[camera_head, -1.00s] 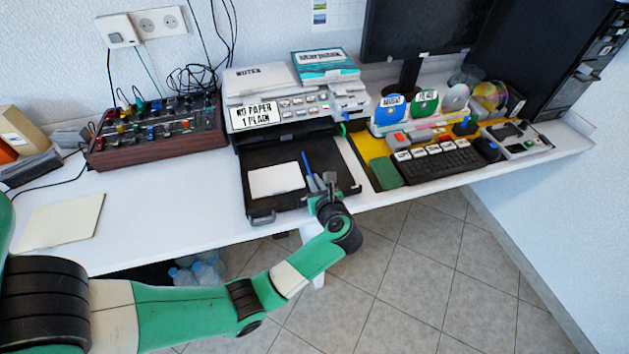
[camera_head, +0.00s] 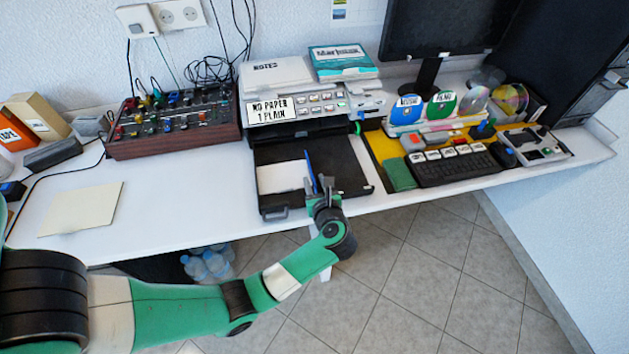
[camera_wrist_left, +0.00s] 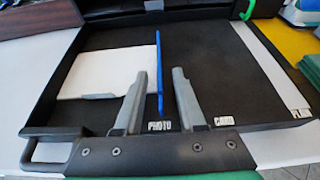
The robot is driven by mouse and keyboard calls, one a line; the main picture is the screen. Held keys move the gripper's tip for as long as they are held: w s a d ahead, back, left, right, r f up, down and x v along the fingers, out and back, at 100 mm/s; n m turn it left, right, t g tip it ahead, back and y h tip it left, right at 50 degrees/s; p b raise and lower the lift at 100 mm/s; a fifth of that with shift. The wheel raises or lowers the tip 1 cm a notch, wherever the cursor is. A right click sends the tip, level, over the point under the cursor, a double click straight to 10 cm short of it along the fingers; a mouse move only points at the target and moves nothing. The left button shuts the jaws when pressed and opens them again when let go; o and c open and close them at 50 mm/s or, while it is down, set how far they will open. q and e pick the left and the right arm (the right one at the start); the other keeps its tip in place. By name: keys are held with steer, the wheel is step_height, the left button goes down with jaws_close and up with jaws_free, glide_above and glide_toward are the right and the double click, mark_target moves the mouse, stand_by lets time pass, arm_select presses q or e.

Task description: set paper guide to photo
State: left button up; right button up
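The blue paper guide (camera_wrist_left: 159,75) stands upright in the black printer tray (camera_wrist_left: 205,60), in line with the left label, PHOTO (camera_wrist_left: 160,126), and right beside the edge of a white paper sheet (camera_wrist_left: 105,72). The guide also shows in the head view (camera_head: 310,170). My left gripper (camera_wrist_left: 160,75) is open, with one grey finger on each side of the guide and a visible gap to each. It shows at the tray's front in the head view (camera_head: 323,184). My right gripper is out of view.
A white strip (camera_wrist_left: 265,62) with a PLAIN label runs near the tray's right side. The printer (camera_head: 290,105) stands behind the tray and bears a NO PAPER 1 PLAIN sign. A keyboard (camera_head: 450,165) lies to the right. The table left of the tray is mostly clear.

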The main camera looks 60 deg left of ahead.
arm_select(q)
steer(key=shift+d, duration=0.1)
steer(key=shift+d+r, duration=0.25)
steer(key=shift+d, duration=0.05)
steer(key=p+v, duration=0.4)
steer(key=v, duration=0.6)
steer(key=shift+s+d, duration=0.2)
steer(key=shift+d, duration=0.15)
steer(key=shift+r, duration=0.1)
